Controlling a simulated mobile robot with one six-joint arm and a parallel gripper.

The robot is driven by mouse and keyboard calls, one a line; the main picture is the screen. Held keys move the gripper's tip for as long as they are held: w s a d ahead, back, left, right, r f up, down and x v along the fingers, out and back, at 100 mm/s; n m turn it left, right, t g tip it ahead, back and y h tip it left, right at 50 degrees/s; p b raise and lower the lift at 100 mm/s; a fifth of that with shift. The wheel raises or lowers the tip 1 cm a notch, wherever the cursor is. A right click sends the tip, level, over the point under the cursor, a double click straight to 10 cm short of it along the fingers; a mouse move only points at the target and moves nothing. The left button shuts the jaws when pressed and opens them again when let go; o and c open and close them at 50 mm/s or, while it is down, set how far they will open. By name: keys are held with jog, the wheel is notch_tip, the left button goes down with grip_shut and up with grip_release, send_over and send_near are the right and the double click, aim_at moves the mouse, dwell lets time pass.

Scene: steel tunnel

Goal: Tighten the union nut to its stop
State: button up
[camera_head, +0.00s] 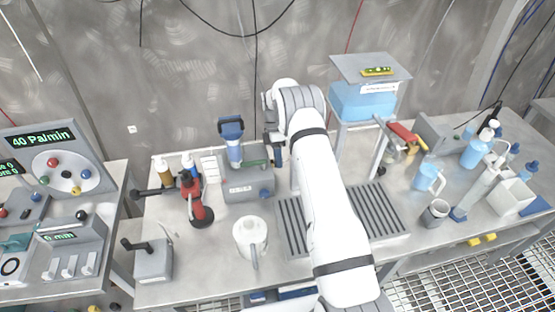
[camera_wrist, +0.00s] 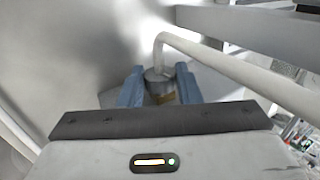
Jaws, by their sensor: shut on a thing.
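In the wrist view, a grey metal union nut (camera_wrist: 158,78) with a tan patch on its lower side sits at the end of a pale bent pipe (camera_wrist: 215,60). The pipe rises from the nut, bends and runs down to the right. The two blue fingers of my gripper (camera_wrist: 159,88) stand on either side of the nut and are shut on it. The nut's threads and its stop are not visible. In the head view, my white arm reaches over the bench, and the nut cannot be made out there; my fingers are not clear either.
The steel bench (camera_head: 210,270) holds a grey box unit (camera_head: 247,185), a red tool (camera_head: 195,200), a white jug (camera_head: 250,238) and a ribbed tray (camera_head: 375,212). A blue tank (camera_head: 362,102) stands on a raised frame behind. Bottles and a mug (camera_head: 435,213) crowd the right.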

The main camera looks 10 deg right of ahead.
jog(key=o, duration=1)
jog(key=shift+c, duration=0.2)
jog(key=b+v, duration=0.2)
jog(key=v, duration=0.5)
jog(key=shift+w+r, duration=0.2)
jog(key=shift+r, duration=0.15)
